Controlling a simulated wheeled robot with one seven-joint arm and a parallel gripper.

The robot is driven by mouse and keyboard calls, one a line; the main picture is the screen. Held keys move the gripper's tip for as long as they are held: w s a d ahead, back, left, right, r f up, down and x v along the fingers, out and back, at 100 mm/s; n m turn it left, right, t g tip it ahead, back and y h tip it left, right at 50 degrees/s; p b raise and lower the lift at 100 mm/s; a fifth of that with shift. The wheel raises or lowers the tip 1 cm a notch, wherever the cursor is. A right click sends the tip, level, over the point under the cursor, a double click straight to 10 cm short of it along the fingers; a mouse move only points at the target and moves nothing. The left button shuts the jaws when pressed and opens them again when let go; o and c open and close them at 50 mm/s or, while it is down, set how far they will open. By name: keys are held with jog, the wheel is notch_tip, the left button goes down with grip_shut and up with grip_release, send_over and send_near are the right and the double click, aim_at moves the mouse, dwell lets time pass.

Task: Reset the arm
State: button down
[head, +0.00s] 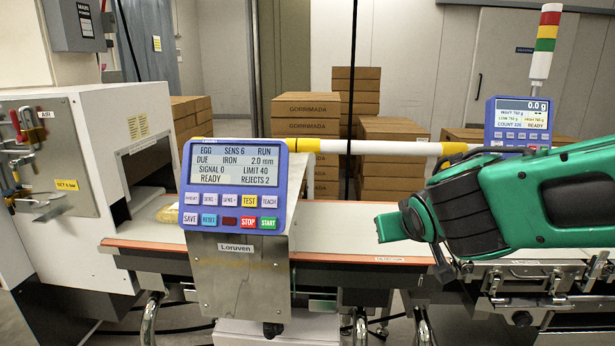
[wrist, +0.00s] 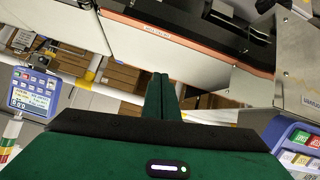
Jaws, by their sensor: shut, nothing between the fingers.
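My arm (head: 505,205) is green and reaches in from the right in the head view. My gripper (head: 388,226) points left, above the belt, to the right of the blue control panel. In the wrist view the green fingers of my gripper (wrist: 162,85) are together, with nothing between them. The white conveyor belt (head: 340,222) runs behind and beneath the gripper. I cannot tell the exact height of the gripper above the belt.
A blue control panel (head: 232,188) stands on a steel housing at the belt's front edge. A second display (head: 518,122) and a signal tower (head: 545,45) stand at the right. A yellow and white rail (head: 385,148) crosses behind. Cardboard boxes (head: 395,165) are stacked beyond.

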jog(key=s+d+f+m+g+h, duration=0.1)
jog(key=s+d+f+m+g, duration=0.15)
jog(key=s+d, duration=0.5)
jog(key=s+d+f+m+g+h, duration=0.1)
jog(key=s+d+f+m+g, duration=0.2)
jog(key=d, duration=0.7)
jog(key=s+d+f+m+g+y, duration=0.1)
jog(key=s+d+g, duration=0.1)
jog(key=s, duration=0.7)
jog(key=s+d+f+m+g+y, duration=0.1)
jog(key=s+d+f+g+y, duration=0.1)
jog(key=s, duration=0.8)
jog(key=shift+s+f+g, duration=0.15)
jog(key=shift+f+g, duration=0.05)
jog(key=shift+g, duration=0.25)
jog(key=shift+w+f, duration=0.25)
jog(key=shift+w, duration=0.4)
